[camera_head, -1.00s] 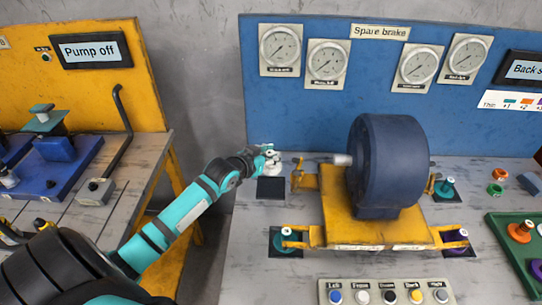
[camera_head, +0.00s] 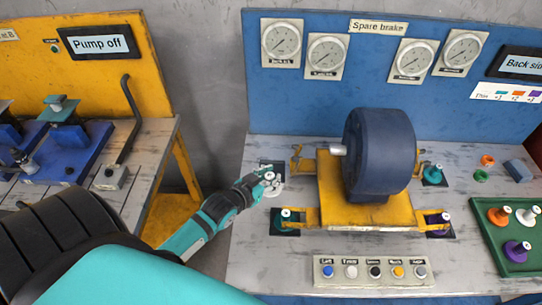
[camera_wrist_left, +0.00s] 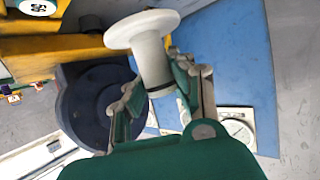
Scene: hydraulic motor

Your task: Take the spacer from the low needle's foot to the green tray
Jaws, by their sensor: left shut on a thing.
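My left gripper (camera_head: 266,177) is shut on a white, spool-shaped spacer (camera_head: 272,188), in front of the bare dark pad (camera_head: 268,164) at the yellow stand's back left foot. In the left wrist view the white spacer (camera_wrist_left: 152,58) sits between the fingers (camera_wrist_left: 160,95), its wide flange outward. The green tray (camera_head: 483,232) is at the right, holding an orange, a white and a purple spacer. The gauges (camera_head: 326,57) are on the blue panel; their needles are too small to read surely. My right gripper is not in view.
The yellow stand (camera_head: 365,215) with the dark blue drum (camera_head: 380,150) stands between gripper and tray. Teal spacers (camera_head: 286,218) (camera_head: 433,174) and a purple one (camera_head: 438,220) are at its other feet. A button box (camera_head: 373,272) lies in front. Loose rings (camera_head: 481,176) and a blue block (camera_head: 518,170) are back right.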

